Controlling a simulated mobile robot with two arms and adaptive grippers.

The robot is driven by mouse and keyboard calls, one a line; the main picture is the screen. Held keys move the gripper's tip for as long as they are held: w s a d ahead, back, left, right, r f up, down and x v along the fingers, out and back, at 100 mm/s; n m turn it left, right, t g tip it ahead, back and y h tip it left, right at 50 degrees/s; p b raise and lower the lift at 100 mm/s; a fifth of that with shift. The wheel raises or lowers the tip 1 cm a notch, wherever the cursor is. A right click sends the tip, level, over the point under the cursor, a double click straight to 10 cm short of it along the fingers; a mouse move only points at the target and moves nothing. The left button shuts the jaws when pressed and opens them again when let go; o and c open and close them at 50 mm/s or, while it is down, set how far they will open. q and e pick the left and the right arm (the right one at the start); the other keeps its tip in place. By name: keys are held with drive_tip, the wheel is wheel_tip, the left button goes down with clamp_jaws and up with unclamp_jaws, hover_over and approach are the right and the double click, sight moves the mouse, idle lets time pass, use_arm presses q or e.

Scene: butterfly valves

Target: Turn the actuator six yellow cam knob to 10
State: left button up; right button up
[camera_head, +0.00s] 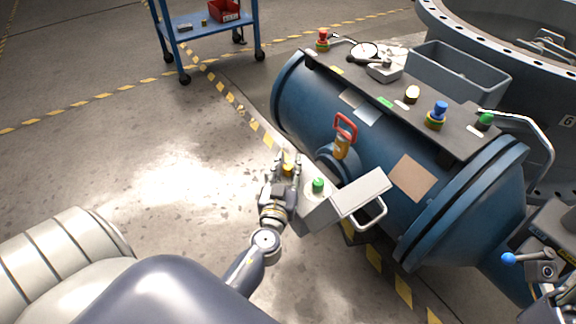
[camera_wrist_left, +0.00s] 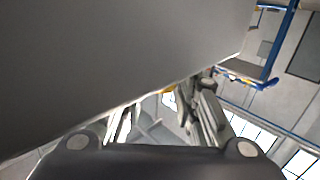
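The yellow knob (camera_head: 288,169) is on the left side of a grey actuator box (camera_head: 319,208) that carries a green button on top. My left gripper (camera_head: 287,161) is at this knob, its fingers apart on either side of it in the head view. In the left wrist view, the fingers of my left gripper (camera_wrist_left: 168,108) are spread, and only a sliver of the yellow knob (camera_wrist_left: 168,90) shows below the dark grey box underside (camera_wrist_left: 110,60). The knob's pointer and scale cannot be read.
A blue horizontal vessel (camera_head: 385,150) stands behind the box, with a red-handled valve (camera_head: 345,130). A blue cart (camera_head: 205,30) stands at back left. The left floor is clear.

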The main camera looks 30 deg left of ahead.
use_arm(q)
clamp_jaws()
drive_tip(key=shift+h, duration=0.3)
